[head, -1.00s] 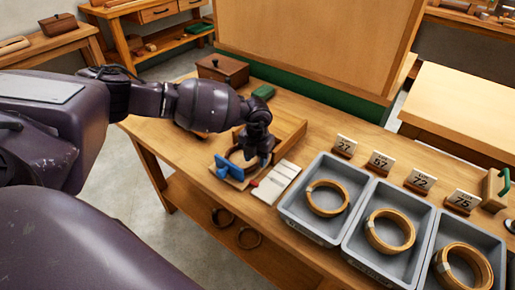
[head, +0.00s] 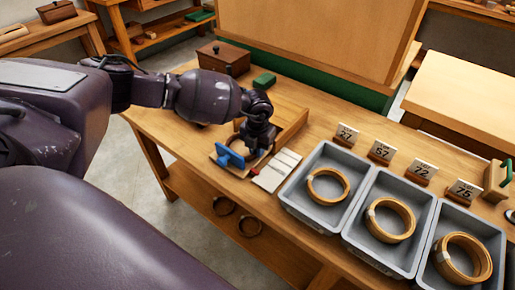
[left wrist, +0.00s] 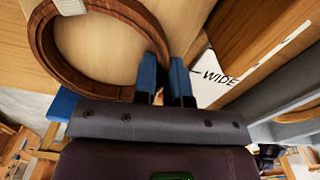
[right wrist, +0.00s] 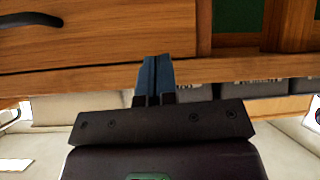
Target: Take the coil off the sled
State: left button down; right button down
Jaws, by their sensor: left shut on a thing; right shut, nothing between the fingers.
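The sled (head: 227,165) is a small wooden carriage with a blue upright piece, at the front of a wooden fixture on the bench. The coil is a brown wooden ring lying there, mostly hidden behind my left gripper (head: 262,149) in the head view. In the left wrist view the coil (left wrist: 42,48) shows as a dark ring with a pale tag, lying around a light wooden disc. My left gripper's blue fingers (left wrist: 164,82) are shut on the coil's rim. My right gripper (right wrist: 155,75) is shut and empty, in front of a wooden drawer front.
Grey bins (head: 317,215), each holding a coil, stand to the right of the sled, with number cards (head: 382,151) behind them. A white label strip (head: 277,170) lies between sled and bins. A lidded wooden box (head: 223,57) and a green block (head: 264,82) stand farther back.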

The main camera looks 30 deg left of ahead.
pick_arm(q)
jog(key=shift+w, duration=0.1)
pick_arm(e)
jog(key=shift+d, duration=0.1)
pick_arm(q)
jog(key=shift+w, duration=0.6)
jog(key=shift+w+d, duration=0.1)
jog(key=shift+w, duration=0.15)
pick_arm(e)
jog(key=shift+w+d+f, duration=0.1)
jog(key=shift+w+d, duration=0.25)
jog(key=shift+d, duration=0.05)
pick_arm(q)
jog(key=c, duration=1.1)
grip_release()
pick_arm(e)
jog(key=shift+a, duration=0.2)
jog(key=shift+d, duration=0.1)
